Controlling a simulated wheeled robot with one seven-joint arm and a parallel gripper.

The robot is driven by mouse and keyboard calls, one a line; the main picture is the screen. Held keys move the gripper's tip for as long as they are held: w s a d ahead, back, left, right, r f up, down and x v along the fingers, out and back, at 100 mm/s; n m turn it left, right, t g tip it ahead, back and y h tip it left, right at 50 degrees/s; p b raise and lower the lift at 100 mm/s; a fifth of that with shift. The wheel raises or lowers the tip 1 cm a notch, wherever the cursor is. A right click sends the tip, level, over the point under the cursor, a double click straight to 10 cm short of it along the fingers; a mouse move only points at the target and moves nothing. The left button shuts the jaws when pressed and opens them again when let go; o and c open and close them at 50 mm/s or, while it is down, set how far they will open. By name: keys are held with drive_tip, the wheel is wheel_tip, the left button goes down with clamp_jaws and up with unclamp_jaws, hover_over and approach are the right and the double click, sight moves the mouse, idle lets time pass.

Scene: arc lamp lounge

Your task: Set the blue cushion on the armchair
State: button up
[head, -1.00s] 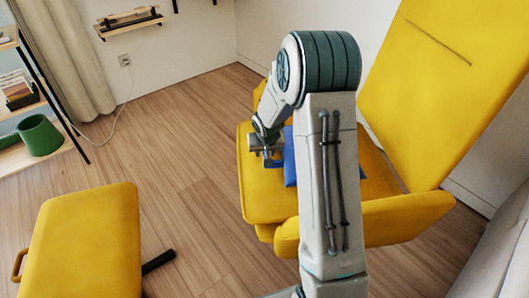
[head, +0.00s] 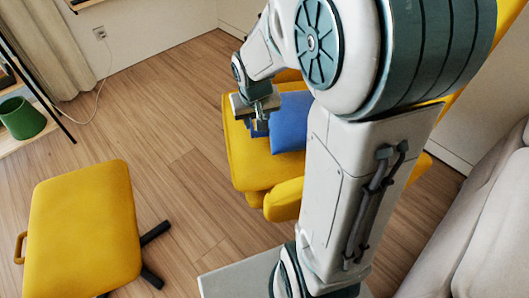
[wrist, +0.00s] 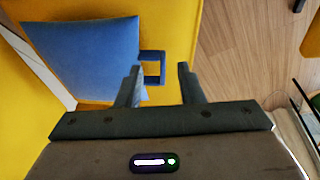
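The blue cushion (head: 290,122) lies on the yellow seat of the armchair (head: 246,158); my arm hides part of both in the head view. In the wrist view the cushion (wrist: 88,55) is at the upper left, flat on the yellow armchair (wrist: 178,35), with a small blue loop handle (wrist: 162,68) on its right side. My gripper (wrist: 161,75) is open, its two dark fingers apart and nothing clamped between them. The left finger overlaps the handle's edge; I cannot tell if they touch. In the head view my gripper (head: 262,122) is at the cushion's left edge.
A yellow footstool (head: 80,225) with dark legs stands at the lower left. A grey sofa (head: 455,215) is at the right. A shelf with a green pot (head: 22,118) is at the far left. Wooden floor (head: 165,115) between footstool and armchair is clear.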

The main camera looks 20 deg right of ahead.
drive_tip(key=s+a+r+n+g+y, duration=0.1)
drive_tip(key=s+a+r, duration=0.2)
drive_tip(key=s, duration=1.2)
drive_tip(key=shift+s+a+r+g, duration=0.2)
drive_tip(key=shift+s+g, duration=0.1)
drive_tip(key=shift+g, duration=0.1)
wheel_tip(320, 180, up, 31)
drive_tip(key=t+p, duration=0.1)
drive_tip(key=p, duration=2.6)
drive_tip(key=shift+d+t+p, duration=0.2)
drive_tip(key=shift+t+p, duration=0.1)
drive_tip(key=shift+p, duration=0.1)
drive_tip(key=shift+f, duration=0.1)
